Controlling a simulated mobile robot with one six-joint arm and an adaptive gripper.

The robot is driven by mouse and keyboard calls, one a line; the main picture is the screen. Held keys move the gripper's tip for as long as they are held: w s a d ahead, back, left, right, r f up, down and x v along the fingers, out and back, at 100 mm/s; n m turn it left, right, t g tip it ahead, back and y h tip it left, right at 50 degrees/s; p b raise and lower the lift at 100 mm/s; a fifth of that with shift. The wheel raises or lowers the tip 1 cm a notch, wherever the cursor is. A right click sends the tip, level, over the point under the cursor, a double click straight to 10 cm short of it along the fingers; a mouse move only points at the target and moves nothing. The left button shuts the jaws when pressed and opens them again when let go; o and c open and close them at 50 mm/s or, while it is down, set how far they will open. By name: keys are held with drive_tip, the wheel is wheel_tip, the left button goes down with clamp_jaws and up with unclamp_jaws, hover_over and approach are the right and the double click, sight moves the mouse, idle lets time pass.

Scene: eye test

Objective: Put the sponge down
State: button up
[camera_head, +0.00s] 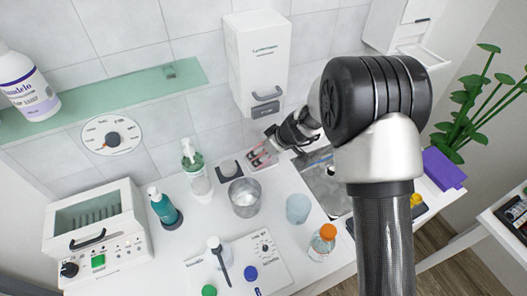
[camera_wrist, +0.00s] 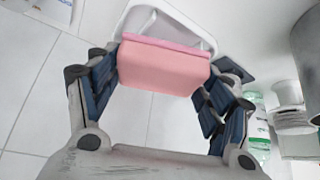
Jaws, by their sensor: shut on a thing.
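The sponge (camera_wrist: 165,68) is a pink block between the two fingers of my gripper (camera_wrist: 162,85) in the wrist view. My gripper is shut on it, with a blue-padded finger at each side. A white dish or holder (camera_wrist: 190,22) with a raised rim shows just behind the sponge; I cannot tell whether they touch. In the head view my gripper (camera_head: 274,143) reaches down near the wall, left of the sink, and pink patches of the sponge (camera_head: 257,161) show at its tip. The fingers hide part of the sponge there.
A metal beaker (camera_head: 244,198), a bluish cup (camera_head: 298,208) and an orange-capped bottle (camera_head: 322,243) stand on the counter nearby. A green-labelled pump bottle (camera_head: 195,168) stands left of the gripper. A white dispenser (camera_head: 258,60) hangs above. The sink (camera_head: 325,185) lies right.

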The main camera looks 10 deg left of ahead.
drive_tip(key=shift+f+b, duration=0.6)
drive_tip(key=shift+b, duration=0.55)
drive_tip(key=o, duration=0.9)
drive_tip(key=shift+o, duration=0.2)
drive_tip(key=shift+r, duration=0.15)
drive_tip(key=shift+r+p, duration=0.55)
drive_tip(key=shift+p, duration=0.5)
drive_tip(key=p+v, duration=0.2)
drive_tip(key=v, duration=1)
